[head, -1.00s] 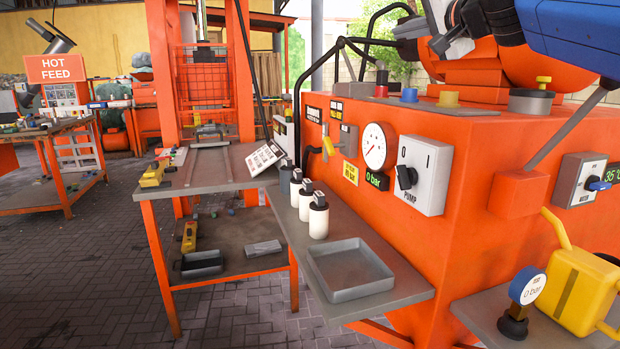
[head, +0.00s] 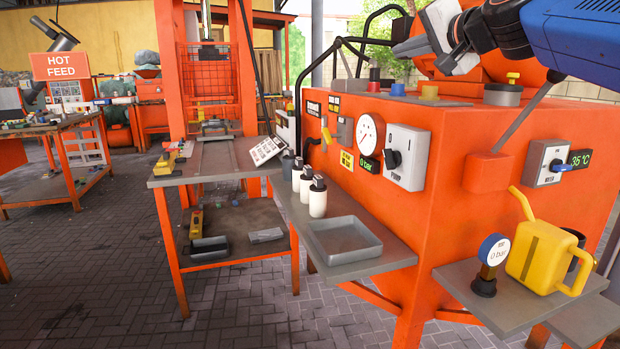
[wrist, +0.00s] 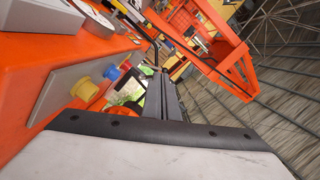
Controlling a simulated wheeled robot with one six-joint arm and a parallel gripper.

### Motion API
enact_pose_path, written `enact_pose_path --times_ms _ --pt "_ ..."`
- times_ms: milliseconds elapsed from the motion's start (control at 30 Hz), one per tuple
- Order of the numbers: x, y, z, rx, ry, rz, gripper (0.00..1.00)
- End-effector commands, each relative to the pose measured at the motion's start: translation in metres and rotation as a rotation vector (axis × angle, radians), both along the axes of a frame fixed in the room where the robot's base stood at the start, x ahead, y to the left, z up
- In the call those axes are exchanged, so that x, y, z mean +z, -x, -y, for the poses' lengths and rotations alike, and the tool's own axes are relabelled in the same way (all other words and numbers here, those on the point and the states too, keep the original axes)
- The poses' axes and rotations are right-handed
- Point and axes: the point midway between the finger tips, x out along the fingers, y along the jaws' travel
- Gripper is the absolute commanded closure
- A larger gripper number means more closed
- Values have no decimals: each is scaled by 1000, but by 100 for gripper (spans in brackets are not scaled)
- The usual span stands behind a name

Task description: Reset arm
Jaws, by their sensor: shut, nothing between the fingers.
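My gripper (head: 405,47) is at the upper right of the head view, above the top of the orange machine (head: 455,150). It points left and away from me, and its fingers are together with nothing between them. My blue arm link runs in from the upper right corner. In the wrist view, the dark fingers of my gripper (wrist: 163,92) stand close together in the middle. They extend beyond the pale gripper body along the lower edge. The machine's orange surface (wrist: 40,60) fills the left of that view.
The machine top carries a yellow button (head: 429,93), a blue button (head: 397,89) and a grey knob (head: 502,95). A grey tray (head: 342,240) and several white bottles (head: 318,198) stand on the side shelf. A yellow can (head: 540,255) stands at right. Paved floor is open at lower left.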

Motion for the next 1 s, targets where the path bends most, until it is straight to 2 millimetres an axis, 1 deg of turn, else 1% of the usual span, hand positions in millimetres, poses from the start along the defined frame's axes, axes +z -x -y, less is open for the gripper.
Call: enact_pose_path --times_ms 167,267,367,467,500,567,600,667,700,767,800,867,900,967,1000 --pt "-40 17 0 13 78 -52 100" --pt "-68 29 0 24 133 -89 100" --pt "-103 45 1 39 201 -136 100" --pt "-148 67 4 59 287 -197 100" --pt "-169 78 6 69 326 -227 100" --pt "-202 95 9 85 385 -272 100" --pt "-222 107 12 95 424 -300 100" --pt "-253 125 17 112 481 -345 100" --pt "-274 138 20 125 519 -376 100" --pt "-306 157 26 142 577 -422 100" --pt "-326 171 30 155 614 -453 100" --pt "-356 191 37 175 669 -499 100" --pt "-376 205 42 188 706 -530 100" --pt "-405 227 49 209 761 -577 100" --pt "-423 241 55 222 794 -607 100"
